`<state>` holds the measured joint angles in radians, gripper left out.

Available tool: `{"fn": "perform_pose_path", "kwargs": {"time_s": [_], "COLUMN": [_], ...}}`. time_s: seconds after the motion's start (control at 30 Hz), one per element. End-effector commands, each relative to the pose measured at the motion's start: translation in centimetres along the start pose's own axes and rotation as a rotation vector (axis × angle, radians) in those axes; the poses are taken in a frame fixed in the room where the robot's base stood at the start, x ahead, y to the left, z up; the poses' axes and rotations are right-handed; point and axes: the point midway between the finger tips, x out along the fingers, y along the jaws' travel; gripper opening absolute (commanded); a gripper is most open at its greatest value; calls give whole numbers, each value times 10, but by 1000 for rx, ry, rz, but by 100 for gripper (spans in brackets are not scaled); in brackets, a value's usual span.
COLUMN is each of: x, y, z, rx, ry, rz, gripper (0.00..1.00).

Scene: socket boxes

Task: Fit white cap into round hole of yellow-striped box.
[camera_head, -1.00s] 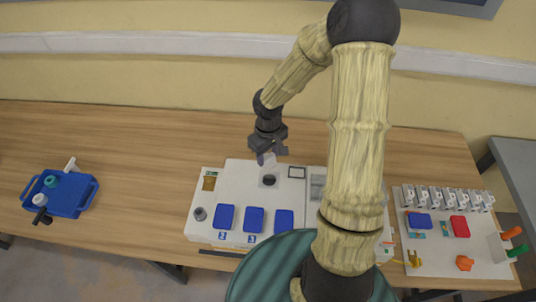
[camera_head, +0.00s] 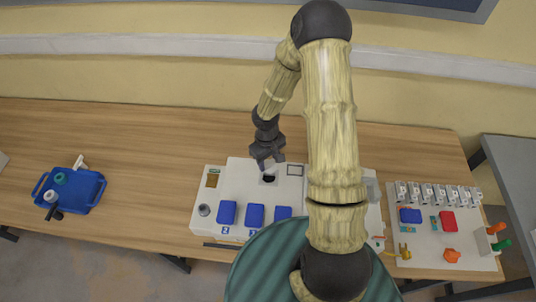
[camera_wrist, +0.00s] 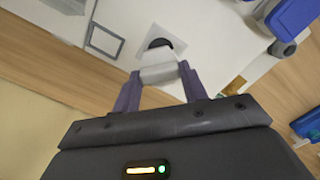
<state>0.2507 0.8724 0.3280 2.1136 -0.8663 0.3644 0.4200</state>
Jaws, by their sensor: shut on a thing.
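My gripper (camera_wrist: 160,85) is shut on the white cap (camera_wrist: 158,68), which sits between its two fingertips in the wrist view. In the head view my gripper (camera_head: 267,163) is just behind the dark round hole (camera_head: 269,179) in the top of a long white box (camera_head: 238,178). In the wrist view the cap partly covers the hole (camera_wrist: 160,45); whether it touches the rim cannot be told. I cannot make out yellow stripes on the box, and my arm hides part of its right side.
Blue lids (camera_head: 255,215) line the box's front edge. A blue tray (camera_head: 84,201) with small parts stands at the far left. A board (camera_head: 430,262) with switches and plugs lies at the right. The table between tray and box is clear.

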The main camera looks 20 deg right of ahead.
Motion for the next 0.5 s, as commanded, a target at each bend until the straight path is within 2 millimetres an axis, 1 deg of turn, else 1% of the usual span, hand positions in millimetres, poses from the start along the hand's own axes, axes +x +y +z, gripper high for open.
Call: {"fn": "perform_pose_path", "kwargs": {"time_s": [0.27, 0.37, 0.5], "x": [3, 9, 23], "y": [0, 0, 0], "z": [0, -1, -1], "rx": [0, -1, 0], "ry": [1, 0, 0], "rz": [0, 0, -1], "gripper": [15, 15, 15]}}
